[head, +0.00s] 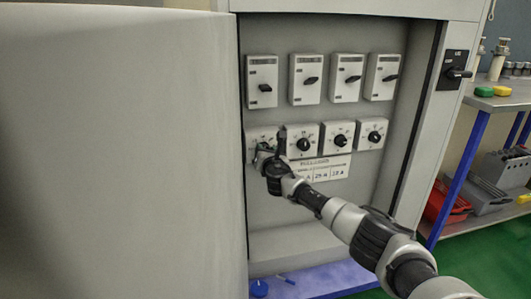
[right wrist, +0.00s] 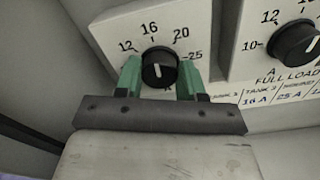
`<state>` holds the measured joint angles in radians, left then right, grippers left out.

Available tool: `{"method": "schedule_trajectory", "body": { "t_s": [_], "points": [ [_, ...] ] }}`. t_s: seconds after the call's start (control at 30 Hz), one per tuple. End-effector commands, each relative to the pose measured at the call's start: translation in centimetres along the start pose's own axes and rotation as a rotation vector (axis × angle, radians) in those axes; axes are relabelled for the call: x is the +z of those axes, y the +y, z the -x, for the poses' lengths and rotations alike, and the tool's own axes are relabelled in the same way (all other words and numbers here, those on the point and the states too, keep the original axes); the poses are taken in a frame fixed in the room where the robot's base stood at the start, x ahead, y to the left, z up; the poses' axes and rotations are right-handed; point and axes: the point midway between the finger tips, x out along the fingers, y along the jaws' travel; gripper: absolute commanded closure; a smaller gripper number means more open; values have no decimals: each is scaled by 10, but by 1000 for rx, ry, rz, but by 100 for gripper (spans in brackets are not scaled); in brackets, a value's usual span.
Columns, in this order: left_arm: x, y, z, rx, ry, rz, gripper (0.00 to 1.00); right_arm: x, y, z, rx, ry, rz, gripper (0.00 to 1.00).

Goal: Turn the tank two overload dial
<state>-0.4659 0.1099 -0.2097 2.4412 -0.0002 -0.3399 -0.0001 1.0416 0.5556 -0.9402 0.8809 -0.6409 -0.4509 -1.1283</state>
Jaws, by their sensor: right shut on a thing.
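A row of overload dials with black knobs sits on the lower cabinet panel. My right gripper (head: 264,153) is at the leftmost dial (head: 252,143). In the right wrist view its green fingers (right wrist: 160,78) are shut on either side of the black knob (right wrist: 159,68). The knob's white mark points up, near 16, on a scale showing 12, 16, 20 and 25. The second dial (head: 302,144) stands to its right and also shows in the right wrist view (right wrist: 296,42). I cannot read which dial is tank two's. My left gripper is not in view.
A row of grey switch boxes (head: 306,80) is above the dials. A label plate (head: 325,168) with amp values is below. A large pale door or panel (head: 120,150) fills the left.

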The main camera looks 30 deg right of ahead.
Motion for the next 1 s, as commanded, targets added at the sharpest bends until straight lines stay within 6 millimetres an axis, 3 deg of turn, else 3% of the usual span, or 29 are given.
{"method": "schedule_trajectory", "body": {
  "t_s": [0.6,1.0],
  "points": [
    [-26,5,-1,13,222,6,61,-2,-2,0,0,1,-484,85],
    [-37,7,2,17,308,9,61,-2,-3,0,-1,1,-679,85]
  ]
}}
